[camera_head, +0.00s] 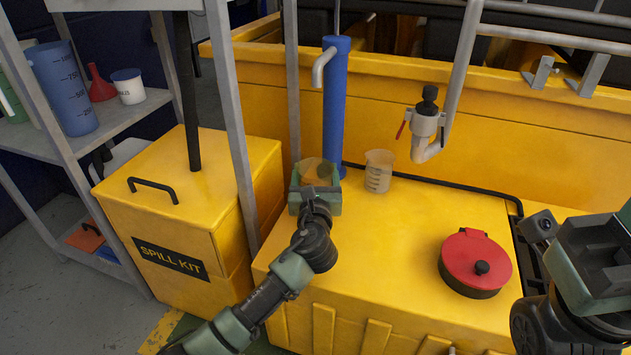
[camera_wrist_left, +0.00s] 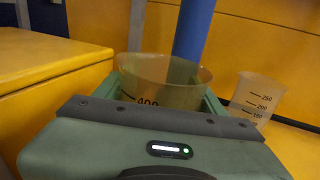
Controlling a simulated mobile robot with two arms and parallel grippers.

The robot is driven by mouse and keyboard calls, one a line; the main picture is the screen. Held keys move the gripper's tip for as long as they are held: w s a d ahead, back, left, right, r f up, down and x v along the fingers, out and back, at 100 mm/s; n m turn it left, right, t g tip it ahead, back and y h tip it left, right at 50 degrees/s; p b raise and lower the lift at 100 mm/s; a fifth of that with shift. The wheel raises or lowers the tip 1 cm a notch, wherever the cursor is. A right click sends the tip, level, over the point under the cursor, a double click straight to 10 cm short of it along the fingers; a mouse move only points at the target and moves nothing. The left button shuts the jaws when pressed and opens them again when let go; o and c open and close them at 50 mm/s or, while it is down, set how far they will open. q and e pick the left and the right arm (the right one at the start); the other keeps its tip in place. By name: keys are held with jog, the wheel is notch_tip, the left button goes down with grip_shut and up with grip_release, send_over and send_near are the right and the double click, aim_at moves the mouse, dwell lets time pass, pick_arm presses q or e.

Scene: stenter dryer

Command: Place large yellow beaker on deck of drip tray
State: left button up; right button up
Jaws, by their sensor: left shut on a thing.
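The large yellow beaker (camera_head: 318,170) is translucent amber with a 400 mark, seen in the left wrist view (camera_wrist_left: 160,82). My left gripper (camera_head: 316,188) is shut around it, and its jaws hide the beaker's lower part. The beaker looks upright, at the back left corner of the drip tray's yellow deck (camera_head: 400,235), in front of the blue pipe. I cannot tell whether its base touches the deck. My right gripper (camera_head: 598,258) is at the right edge of the head view, its fingertips not clear.
A smaller clear beaker (camera_head: 379,172) stands on the deck, right of the held one; it also shows in the left wrist view (camera_wrist_left: 254,98). A red-lidded can (camera_head: 475,262) sits at the deck's right. A blue pipe (camera_head: 335,105) and grey posts stand close. The deck's middle is clear.

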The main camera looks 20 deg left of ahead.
pick_arm(q)
jog(key=shift+f, duration=0.1)
jog(key=shift+f, duration=0.15)
jog(key=o, duration=1.4)
jog(key=shift+c, duration=0.2)
